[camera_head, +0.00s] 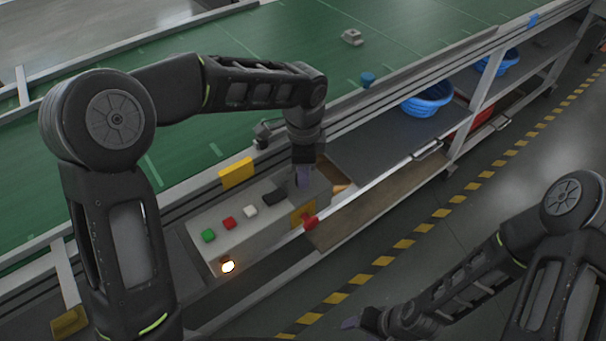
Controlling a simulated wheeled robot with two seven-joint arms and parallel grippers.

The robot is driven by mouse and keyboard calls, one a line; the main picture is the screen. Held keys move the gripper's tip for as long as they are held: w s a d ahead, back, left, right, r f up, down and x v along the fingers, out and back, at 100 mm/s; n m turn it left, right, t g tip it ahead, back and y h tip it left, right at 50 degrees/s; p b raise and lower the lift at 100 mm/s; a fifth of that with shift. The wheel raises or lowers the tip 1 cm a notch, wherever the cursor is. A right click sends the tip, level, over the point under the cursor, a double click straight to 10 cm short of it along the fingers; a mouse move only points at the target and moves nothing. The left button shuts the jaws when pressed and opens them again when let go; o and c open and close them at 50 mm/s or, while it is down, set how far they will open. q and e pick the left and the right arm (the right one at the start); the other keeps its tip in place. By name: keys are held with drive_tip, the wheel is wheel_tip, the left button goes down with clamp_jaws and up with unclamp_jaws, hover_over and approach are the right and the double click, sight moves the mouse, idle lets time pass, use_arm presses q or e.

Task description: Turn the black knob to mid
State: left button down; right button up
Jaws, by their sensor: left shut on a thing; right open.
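The control box (229,248) stands below the conveyor with a row of green (208,235), red (229,223) and white (250,211) buttons on top. A black part (273,197) shows after the white button. My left gripper (303,182) points down at the right end of this row, its fingers shut on what appears to be the black knob. The fingers mostly hide the knob, so I cannot read its setting. My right gripper (350,323) is low over the floor, open and away from the box.
A red knob (310,222) on a yellow plate and a lit lamp (228,267) sit on the box's front. The green conveyor (400,35) runs behind. Blue baskets (427,100) stand on the shelf at right. Striped tape marks the clear floor.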

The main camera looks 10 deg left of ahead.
use_arm(q)
drive_tip(key=n+b, duration=0.1)
drive_tip(key=n, duration=0.2)
drive_tip(key=shift+w+n, duration=0.1)
drive_tip(key=shift+n, duration=0.2)
drive_tip(key=shift+n+b, duration=0.3)
drive_tip(key=shift+n, duration=0.9)
drive_tip(key=c, duration=1)
unclamp_jaws()
drive_tip(key=shift+c, duration=0.2)
drive_tip(key=shift+r, duration=0.1)
wheel_tip(320, 180, up, 8)
drive_tip(key=shift+d+f, duration=0.15)
